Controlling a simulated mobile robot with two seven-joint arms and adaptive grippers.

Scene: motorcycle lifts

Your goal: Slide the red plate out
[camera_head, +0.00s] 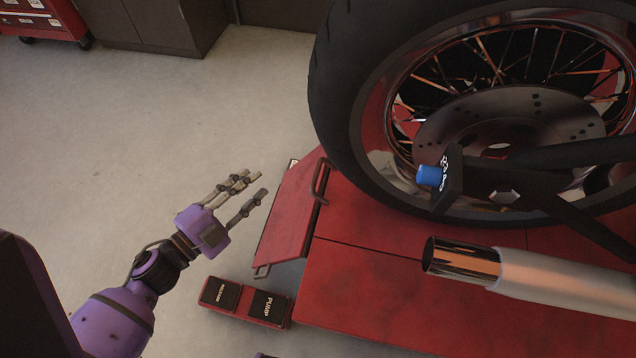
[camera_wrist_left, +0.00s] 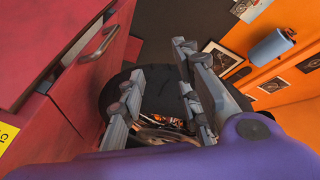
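The red plate (camera_head: 287,212) is at the left end of the red lift table (camera_head: 370,285), in the head view. It has a bar handle (camera_head: 320,182) at its upper right corner and another (camera_head: 262,270) at its lower end. My left gripper (camera_head: 262,184) is open and empty, just left of the plate and apart from it. In the left wrist view its fingers (camera_wrist_left: 158,62) are spread with nothing between them. A red surface with a handle (camera_wrist_left: 100,45) fills the left of that view; I cannot tell if it is the plate.
A motorcycle wheel (camera_head: 345,110) stands on the lift, with an exhaust pipe (camera_head: 545,277) in front. A pedal unit marked PUMP (camera_head: 245,302) lies below the plate. Cabinets (camera_head: 150,22) stand at the back left. The floor (camera_head: 130,110) left of the plate is clear.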

